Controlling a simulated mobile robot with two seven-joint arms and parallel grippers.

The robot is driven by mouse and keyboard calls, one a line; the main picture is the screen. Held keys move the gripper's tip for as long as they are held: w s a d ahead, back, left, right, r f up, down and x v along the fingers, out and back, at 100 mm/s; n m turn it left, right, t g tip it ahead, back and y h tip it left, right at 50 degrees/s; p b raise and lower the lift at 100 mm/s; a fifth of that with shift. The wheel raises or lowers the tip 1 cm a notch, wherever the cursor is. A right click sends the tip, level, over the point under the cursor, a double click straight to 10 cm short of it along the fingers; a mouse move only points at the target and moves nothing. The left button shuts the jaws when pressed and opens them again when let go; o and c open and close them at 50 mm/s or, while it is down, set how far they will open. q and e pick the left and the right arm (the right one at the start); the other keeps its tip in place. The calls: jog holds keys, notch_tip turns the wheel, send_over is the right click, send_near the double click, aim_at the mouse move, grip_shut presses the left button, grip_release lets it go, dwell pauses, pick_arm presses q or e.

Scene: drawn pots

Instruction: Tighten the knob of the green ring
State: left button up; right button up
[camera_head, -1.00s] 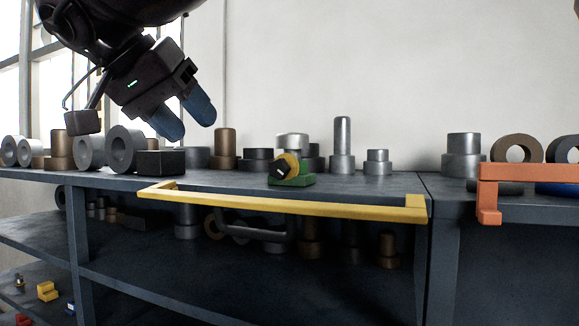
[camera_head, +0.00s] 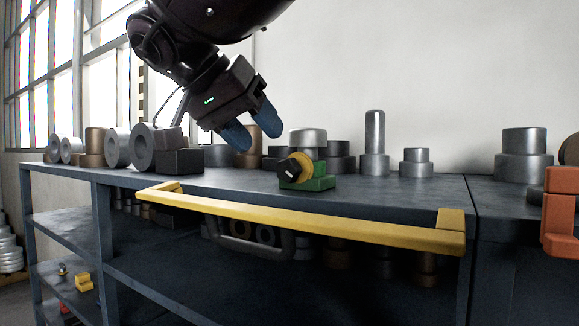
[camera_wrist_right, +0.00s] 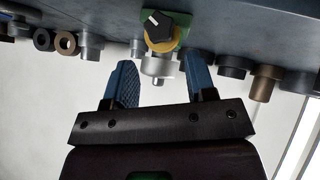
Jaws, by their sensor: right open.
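A small green block (camera_head: 309,182) stands on the grey shelf top, with a yellow ring (camera_head: 303,163) and a dark knob (camera_head: 289,168) on its face. In the right wrist view the knob (camera_wrist_right: 158,26) is black with a white mark, in front of the yellow ring (camera_wrist_right: 162,45) and green base (camera_wrist_right: 183,22). My right gripper (camera_head: 253,128) is open and empty, blue fingers pointing down. It is above and left of the knob in the head view, apart from it. In the wrist view the knob appears ahead, between the finger directions. My left gripper is out of view.
A yellow bar handle (camera_head: 310,221) runs along the shelf's front edge, below the green block. Metal cylinders (camera_head: 374,145) stand behind and right of it. A dark box (camera_head: 180,162) and grey rings (camera_head: 118,148) are at left. An orange bracket (camera_head: 560,212) is far right.

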aim_at(283, 162)
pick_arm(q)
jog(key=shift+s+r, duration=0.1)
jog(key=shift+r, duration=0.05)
pick_arm(e)
jog(key=x, duration=0.8)
jog(key=shift+d, duration=0.1)
jog(key=c, duration=0.6)
